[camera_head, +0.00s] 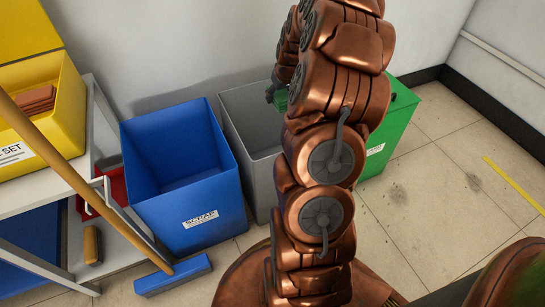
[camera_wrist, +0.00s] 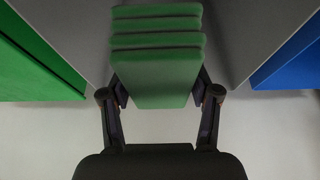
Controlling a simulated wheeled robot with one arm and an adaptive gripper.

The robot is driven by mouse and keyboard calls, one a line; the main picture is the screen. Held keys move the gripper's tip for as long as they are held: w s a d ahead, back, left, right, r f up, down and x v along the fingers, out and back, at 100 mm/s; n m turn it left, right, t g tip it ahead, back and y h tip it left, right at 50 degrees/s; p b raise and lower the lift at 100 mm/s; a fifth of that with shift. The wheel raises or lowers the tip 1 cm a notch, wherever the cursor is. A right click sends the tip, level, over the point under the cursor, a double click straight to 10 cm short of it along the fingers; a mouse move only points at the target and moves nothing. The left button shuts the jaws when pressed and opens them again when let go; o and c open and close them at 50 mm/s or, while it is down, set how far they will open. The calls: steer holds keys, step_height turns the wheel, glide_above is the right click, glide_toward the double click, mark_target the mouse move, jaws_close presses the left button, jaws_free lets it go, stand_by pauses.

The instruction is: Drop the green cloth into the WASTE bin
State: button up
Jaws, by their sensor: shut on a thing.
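The folded green cloth (camera_wrist: 155,75) is between the two fingers of my gripper (camera_wrist: 160,95) in the wrist view. The fingers are shut on its sides. In the head view my gripper (camera_head: 276,92) shows past my arm, at the grey bin's far right side, with a bit of green cloth (camera_head: 282,101) beside it. The grey bin (camera_head: 252,97) is open at the top and partly hidden by my arm; no label on it shows. In the wrist view the cloth appears between grey bin walls (camera_wrist: 245,35). I cannot read WASTE anywhere.
A blue bin (camera_head: 213,207) marked SCRAP stands left of the grey bin. A green bin (camera_head: 396,125) stands to its right, its label partly hidden. A shelf (camera_head: 98,130) with a yellow box (camera_head: 65,100) is at the left.

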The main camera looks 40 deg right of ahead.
steer(key=o, duration=1.3)
steer(key=v, duration=1.2)
steer(key=shift+a, duration=0.1)
